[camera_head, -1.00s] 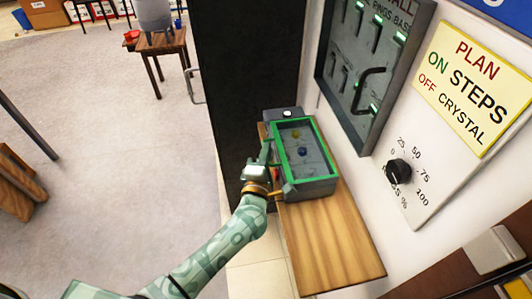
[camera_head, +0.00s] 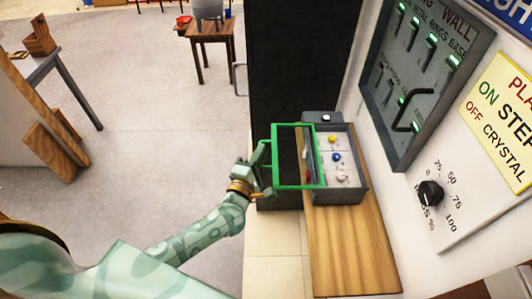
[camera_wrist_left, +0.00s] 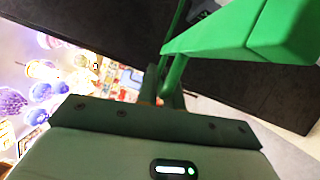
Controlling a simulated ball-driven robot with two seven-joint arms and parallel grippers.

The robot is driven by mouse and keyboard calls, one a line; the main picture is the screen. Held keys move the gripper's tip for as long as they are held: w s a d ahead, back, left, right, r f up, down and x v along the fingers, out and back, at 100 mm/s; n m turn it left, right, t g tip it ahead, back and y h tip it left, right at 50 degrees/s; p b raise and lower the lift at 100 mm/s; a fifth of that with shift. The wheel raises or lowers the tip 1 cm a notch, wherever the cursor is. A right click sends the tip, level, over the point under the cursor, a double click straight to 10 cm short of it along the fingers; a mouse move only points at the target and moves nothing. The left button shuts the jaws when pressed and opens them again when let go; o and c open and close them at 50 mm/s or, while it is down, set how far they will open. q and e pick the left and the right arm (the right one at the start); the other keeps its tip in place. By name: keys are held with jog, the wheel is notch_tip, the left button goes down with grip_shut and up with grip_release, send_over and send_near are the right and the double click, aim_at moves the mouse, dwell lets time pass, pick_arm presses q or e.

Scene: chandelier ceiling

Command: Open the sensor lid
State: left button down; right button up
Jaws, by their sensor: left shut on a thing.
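The sensor lid is a green frame (camera_head: 300,186) with a clear middle, on a grey box (camera_head: 359,176). In the head view it stands swung up and out to the left, and the inside of the box shows. A yellow ball (camera_head: 332,139), a blue ball (camera_head: 336,157) and a pale ball (camera_head: 342,178) lie in the box. My left gripper (camera_head: 265,168) is shut on the lid's left side. In the left wrist view the green frame (camera_wrist_left: 225,35) runs from between the fingers to the upper right. My right gripper is not in view.
The box sits on a wooden shelf (camera_head: 350,255) against the white wall. A dark panel (camera_head: 298,60) stands behind the lid. A grey switch panel (camera_head: 420,75) and a black dial (camera_head: 430,193) are on the wall at right.

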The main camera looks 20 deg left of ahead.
pick_arm(q)
jog(key=c, duration=1.5)
grip_release()
jog(key=shift+c, duration=0.2)
jog(key=s+f, duration=0.1)
jog(key=s, duration=1.5)
jog(key=shift+s, duration=0.2)
jog(key=shift+d+f, duration=0.1)
